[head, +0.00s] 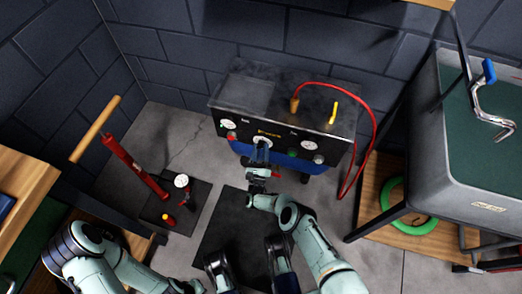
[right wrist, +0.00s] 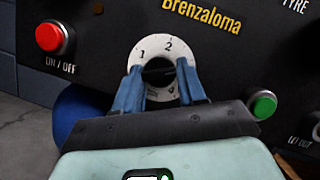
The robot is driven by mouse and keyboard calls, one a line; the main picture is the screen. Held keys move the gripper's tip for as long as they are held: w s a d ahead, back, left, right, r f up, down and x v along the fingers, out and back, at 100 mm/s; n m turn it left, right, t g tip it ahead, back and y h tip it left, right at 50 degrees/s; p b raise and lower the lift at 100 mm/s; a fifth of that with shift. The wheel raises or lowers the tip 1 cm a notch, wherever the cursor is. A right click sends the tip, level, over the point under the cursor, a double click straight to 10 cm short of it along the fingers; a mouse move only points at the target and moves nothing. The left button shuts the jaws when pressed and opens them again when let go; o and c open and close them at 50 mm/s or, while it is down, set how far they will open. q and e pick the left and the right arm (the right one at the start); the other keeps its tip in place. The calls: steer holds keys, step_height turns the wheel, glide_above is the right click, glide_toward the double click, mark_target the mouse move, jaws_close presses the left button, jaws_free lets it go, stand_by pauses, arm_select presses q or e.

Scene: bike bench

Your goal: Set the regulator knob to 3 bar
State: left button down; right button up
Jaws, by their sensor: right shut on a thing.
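The regulator knob (right wrist: 158,71) is a dark bar on a round white dial (right wrist: 153,47) on the black front panel of the compressor (head: 282,117). The dial reads 1 at upper left and 2 at upper right; the 3 is not readable and the lower right marks are partly hidden by a finger. My right gripper (right wrist: 158,88) is shut on the knob, with one blue finger on each side. In the head view my right gripper (head: 262,145) reaches the panel front. The knob's pointer is hard to read. My left arm shows at lower left, its gripper not visible.
A red on/off button (right wrist: 49,37) is left of the dial and a green button (right wrist: 263,105) is to its right. Round gauges (head: 228,124) sit on the panel. A red hose (head: 372,110) loops off the right side. A red floor pump (head: 135,165) stands left.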

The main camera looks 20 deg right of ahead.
steer(key=shift+r+m, duration=0.1)
steer(key=shift+m, duration=0.3)
steer(key=o, duration=1.1)
steer(key=shift+a, duration=0.1)
steer(key=shift+c, duration=0.2)
